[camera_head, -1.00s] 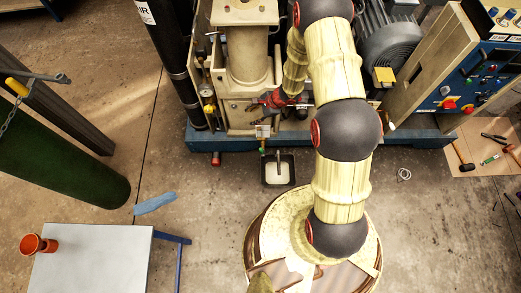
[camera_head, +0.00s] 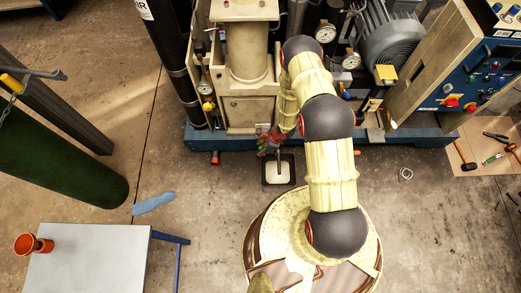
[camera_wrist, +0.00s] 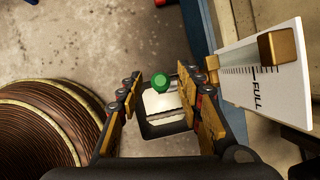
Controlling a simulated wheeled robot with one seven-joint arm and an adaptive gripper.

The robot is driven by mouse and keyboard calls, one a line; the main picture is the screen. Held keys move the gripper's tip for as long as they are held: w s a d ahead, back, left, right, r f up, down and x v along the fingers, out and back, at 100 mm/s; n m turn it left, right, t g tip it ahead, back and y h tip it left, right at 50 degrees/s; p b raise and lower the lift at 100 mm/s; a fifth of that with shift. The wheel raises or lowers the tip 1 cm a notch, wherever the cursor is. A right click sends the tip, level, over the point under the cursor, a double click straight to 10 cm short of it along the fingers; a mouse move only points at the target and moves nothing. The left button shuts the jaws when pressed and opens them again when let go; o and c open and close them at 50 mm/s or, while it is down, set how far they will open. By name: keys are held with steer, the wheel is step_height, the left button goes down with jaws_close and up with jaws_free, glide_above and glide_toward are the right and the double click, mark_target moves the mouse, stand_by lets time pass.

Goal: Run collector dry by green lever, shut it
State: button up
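The green lever (camera_wrist: 160,82) shows in the wrist view as a round green end above a dark drip tray. My gripper (camera_wrist: 161,76) is open, with one finger on each side of the green end; gaps show on both sides, and I cannot tell their depth difference. In the head view my gripper (camera_head: 267,147) is at the compressor's front edge, just above the tray (camera_head: 266,183), and largely hides the lever. A white gauge plate (camera_wrist: 262,85) marked "FULL" with a brass block is right of the fingers in the wrist view. The tray holds something pale.
The compressor's blue base (camera_head: 230,143) runs along the back. A grey table (camera_head: 90,265) with an orange cup (camera_head: 26,244) stands at lower left, a dark green cylinder (camera_head: 60,160) above it. Tools lie on a board (camera_head: 480,145) at right. The concrete floor between is mostly clear.

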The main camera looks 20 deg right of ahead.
steer(key=shift+w+a+f, duration=0.2)
steer(key=shift+f, duration=0.4)
steer(key=c, duration=0.4)
jaws_close()
